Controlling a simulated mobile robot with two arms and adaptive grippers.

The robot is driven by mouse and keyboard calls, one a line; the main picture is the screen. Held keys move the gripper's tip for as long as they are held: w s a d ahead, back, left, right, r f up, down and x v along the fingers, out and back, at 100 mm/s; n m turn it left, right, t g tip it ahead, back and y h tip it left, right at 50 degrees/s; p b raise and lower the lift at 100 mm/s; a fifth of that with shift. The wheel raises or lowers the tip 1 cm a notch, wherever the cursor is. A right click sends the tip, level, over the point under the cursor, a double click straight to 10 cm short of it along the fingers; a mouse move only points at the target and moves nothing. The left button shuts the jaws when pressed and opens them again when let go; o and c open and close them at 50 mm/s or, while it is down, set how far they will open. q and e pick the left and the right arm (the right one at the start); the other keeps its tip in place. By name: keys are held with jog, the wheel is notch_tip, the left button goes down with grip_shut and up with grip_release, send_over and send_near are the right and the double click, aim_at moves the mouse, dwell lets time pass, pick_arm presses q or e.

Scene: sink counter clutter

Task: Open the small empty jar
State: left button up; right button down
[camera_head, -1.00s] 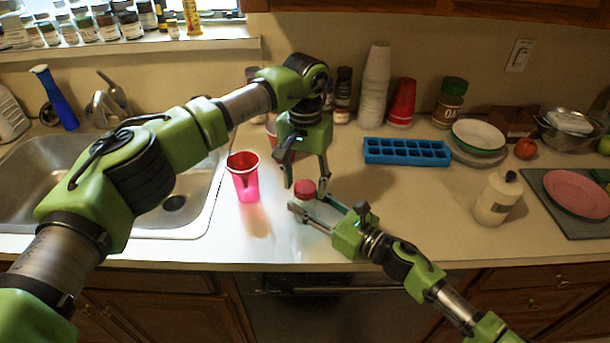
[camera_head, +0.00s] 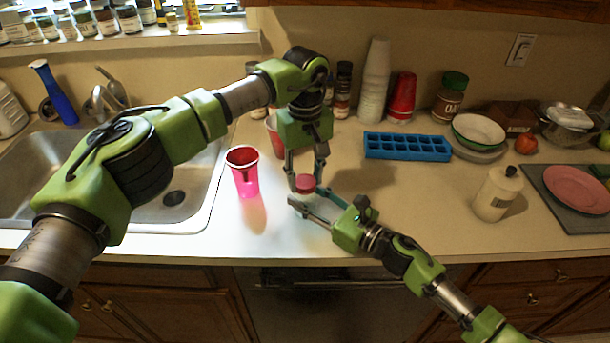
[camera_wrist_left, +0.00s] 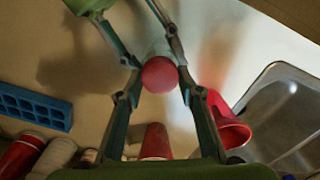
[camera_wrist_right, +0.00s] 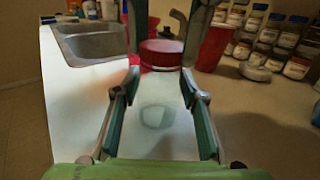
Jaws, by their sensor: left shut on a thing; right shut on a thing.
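The small jar (camera_wrist_right: 157,112) has a clear, empty-looking body and a red lid (camera_head: 306,183). It stands upright on the counter, with the lid on top of the body in the right wrist view. My left gripper (camera_head: 305,187) points down from above and is shut on the red lid, one finger on each side; the lid also shows between its fingers in the left wrist view (camera_wrist_left: 160,75). My right gripper (camera_wrist_right: 160,88) comes in low from the side and is shut on the jar body. In the head view the fingers hide most of the body.
A pink cup (camera_head: 244,174) stands close left of the jar, and another red cup (camera_head: 275,135) is behind my left gripper. The sink (camera_head: 150,190) lies left. A blue ice tray (camera_head: 407,147) and a white bottle (camera_head: 497,193) are to the right. The counter's front edge is near.

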pick_arm(q)
jog(key=n, duration=1.2)
jog(key=shift+n, duration=0.3)
jog(key=n, duration=1)
jog(key=shift+n, duration=0.4)
jog(key=n, duration=0.5)
jog(key=shift+r, duration=0.1)
jog(key=n, duration=0.5)
jog(key=shift+n, duration=0.4)
jog(key=n, duration=1)
jog(key=shift+n, duration=0.4)
